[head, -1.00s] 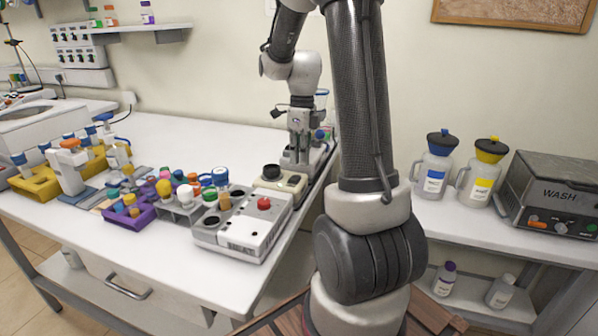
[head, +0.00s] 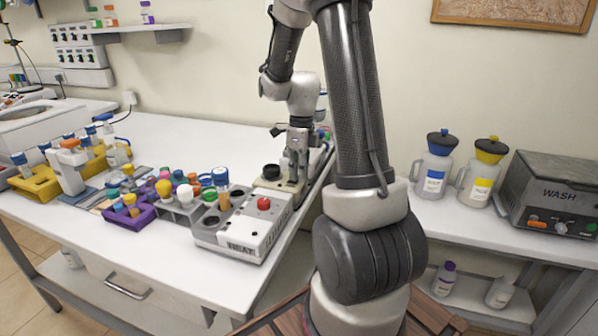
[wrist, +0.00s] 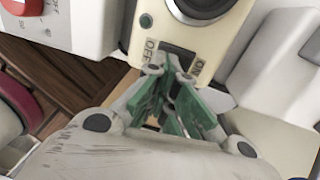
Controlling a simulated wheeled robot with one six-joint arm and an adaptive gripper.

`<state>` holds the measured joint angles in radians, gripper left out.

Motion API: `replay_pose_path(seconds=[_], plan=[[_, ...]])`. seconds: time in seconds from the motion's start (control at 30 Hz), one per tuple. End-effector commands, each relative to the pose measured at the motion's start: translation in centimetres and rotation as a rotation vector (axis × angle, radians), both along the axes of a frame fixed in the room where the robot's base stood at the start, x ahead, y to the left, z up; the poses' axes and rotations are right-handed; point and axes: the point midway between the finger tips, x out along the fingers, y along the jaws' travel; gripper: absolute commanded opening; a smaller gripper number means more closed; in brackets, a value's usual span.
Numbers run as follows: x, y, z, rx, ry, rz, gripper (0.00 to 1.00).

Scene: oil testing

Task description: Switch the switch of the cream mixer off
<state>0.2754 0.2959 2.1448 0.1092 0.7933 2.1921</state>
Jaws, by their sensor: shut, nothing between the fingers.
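The cream mixer (wrist: 143,25) fills the top middle of the wrist view, with a round dark cup rim and a small green button. Its dark switch (wrist: 178,56) sits between the printed words OFF on the left and ON on the right. My gripper (wrist: 168,72) is shut and empty, its fingertips right at the switch's near edge. I cannot tell whether they touch it, nor which way the switch is tilted. In the head view the mixer (head: 290,188) stands on the table near its right edge, with my gripper (head: 295,178) pointing down over it, partly covering it.
The grey HEAT box (head: 236,242) with a red knob (head: 264,203) stands just in front of the mixer; its corner also shows in the wrist view (wrist: 80,28). Racks of bottles crowd the table to the left. The table's right edge is close by.

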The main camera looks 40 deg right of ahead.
Motion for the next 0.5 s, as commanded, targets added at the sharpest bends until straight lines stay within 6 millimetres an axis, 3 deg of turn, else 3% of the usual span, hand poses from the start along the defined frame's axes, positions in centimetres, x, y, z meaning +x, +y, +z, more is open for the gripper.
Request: replay_pose_path(seconds=[0.5], plan=[[0.7, -1.3, 0.0, 0.001, 0.004, -0.002, 0.0]])
